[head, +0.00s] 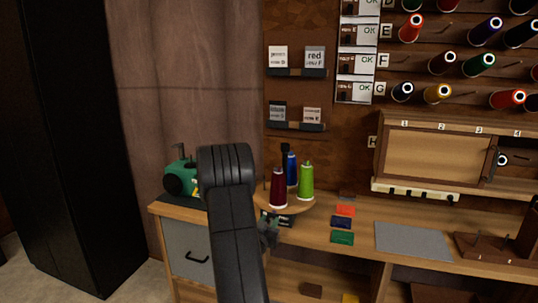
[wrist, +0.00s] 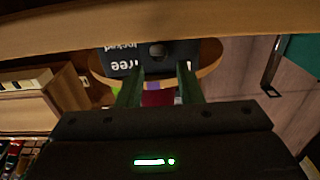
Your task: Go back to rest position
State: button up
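My arm rises in the middle of the head view, and my gripper (head: 268,236) shows partly behind it, in front of the workbench edge below a round wooden stand. In the wrist view my gripper (wrist: 160,84) has its two fingers apart, with nothing seen held between them. Beyond the fingertips is a dark block (wrist: 180,54) marked "free" and "locked", under the round wooden stand (wrist: 212,58).
A green machine (head: 180,178) stands at the bench's left end. Coloured cards (head: 343,223) and a grey mat (head: 412,240) lie to the right. A wooden cabinet (head: 432,155) and thread pegs are on the wall. A black cabinet (head: 75,150) stands left.

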jog(key=shift+s+a, duration=0.1)
jog(key=shift+s, duration=0.2)
jog(key=v, duration=0.7)
jog(key=shift+b, duration=0.4)
jog(key=shift+r, duration=0.15)
